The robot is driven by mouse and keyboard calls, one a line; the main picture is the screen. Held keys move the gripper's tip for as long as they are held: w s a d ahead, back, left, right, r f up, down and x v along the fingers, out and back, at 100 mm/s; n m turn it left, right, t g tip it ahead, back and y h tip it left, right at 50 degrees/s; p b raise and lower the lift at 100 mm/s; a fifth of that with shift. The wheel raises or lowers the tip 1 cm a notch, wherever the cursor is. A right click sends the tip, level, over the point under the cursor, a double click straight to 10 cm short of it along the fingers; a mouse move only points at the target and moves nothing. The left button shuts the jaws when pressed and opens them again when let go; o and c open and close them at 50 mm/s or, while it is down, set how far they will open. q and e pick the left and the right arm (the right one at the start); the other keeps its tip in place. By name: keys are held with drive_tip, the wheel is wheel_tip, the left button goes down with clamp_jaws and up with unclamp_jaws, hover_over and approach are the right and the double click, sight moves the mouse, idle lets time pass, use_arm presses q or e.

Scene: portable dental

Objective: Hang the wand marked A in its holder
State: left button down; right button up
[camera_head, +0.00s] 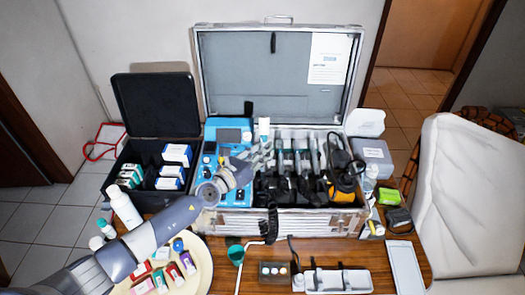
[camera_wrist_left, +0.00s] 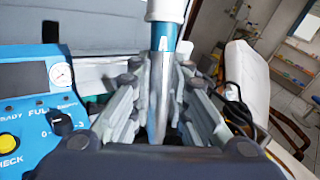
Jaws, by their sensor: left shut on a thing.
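My left gripper (camera_head: 264,152) is shut on a wand (camera_wrist_left: 160,95) over the open case, beside the blue unit. The wand is grey-silver with a blue band and a white upper part, and stands nearly upright between the fingers in the left wrist view. Its white end (camera_head: 264,127) shows above the gripper in the head view. A row of grey upright holders with black parts (camera_head: 302,165) stands in the case, just right of the gripper. I cannot tell which holder is A's. My right gripper is not in view.
The blue unit (camera_head: 229,135) with a gauge and knobs is close to the gripper's left. The raised case lid (camera_head: 275,75) stands behind. A yellow-and-black item (camera_head: 346,186) sits at the case's right end. A black box (camera_head: 150,200) of cartons is left.

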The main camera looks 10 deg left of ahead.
sight(262, 172)
use_arm(q)
drive_tip(key=shift+s+d+f+b, duration=0.1)
drive_tip(key=shift+s+f+b, duration=0.1)
drive_tip(key=shift+f+b, duration=0.4)
drive_tip(key=shift+s+f+b, duration=0.25)
drive_tip(key=shift+f+b, duration=0.15)
drive_tip(key=shift+f, duration=0.25)
drive_tip(key=shift+s+d+f+b, duration=0.1)
drive_tip(key=shift+s+f+b, duration=0.1)
drive_tip(key=shift+f+b, duration=0.4)
drive_tip(key=shift+f, duration=0.15)
drive_tip(key=shift+s+f+b, duration=0.25)
drive_tip(key=shift+f+b, duration=0.3)
drive_tip(key=shift+f, duration=0.1)
drive_tip(key=shift+s+f+b, duration=0.25)
drive_tip(key=shift+f+b, duration=0.25)
drive_tip(key=shift+f, duration=0.15)
drive_tip(key=c, duration=1.5)
unclamp_jaws()
drive_tip(key=shift+o, duration=0.2)
drive_tip(key=shift+s, duration=0.1)
